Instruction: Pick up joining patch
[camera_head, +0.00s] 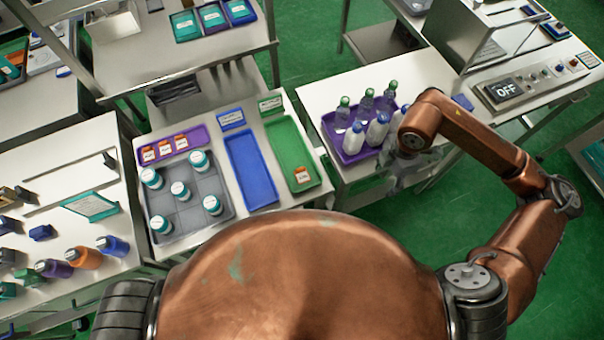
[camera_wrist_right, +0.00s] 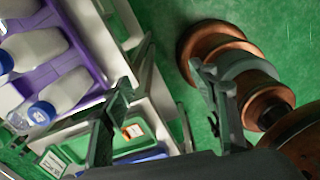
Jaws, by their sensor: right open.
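Small orange-and-white labelled pieces stand in a row in a small purple tray (camera_head: 198,134). One more such piece (camera_head: 302,174) lies alone in the green tray (camera_head: 287,144), and it also shows in the right wrist view (camera_wrist_right: 133,131). The labels are too small to read, so I cannot tell which is the joining patch. My right gripper (camera_head: 404,178) hangs beside the purple bottle tray, right of the green tray and apart from it. In the right wrist view my right gripper (camera_wrist_right: 160,112) is open with nothing between its fingers. My left gripper is not in view.
A purple tray of bottles (camera_head: 347,157) stands close left of my right gripper. An empty blue tray (camera_head: 250,168) lies left of the green tray. A grey tray (camera_head: 164,226) holds several white jars with teal lids. Green floor (camera_head: 400,230) is clear below my right arm.

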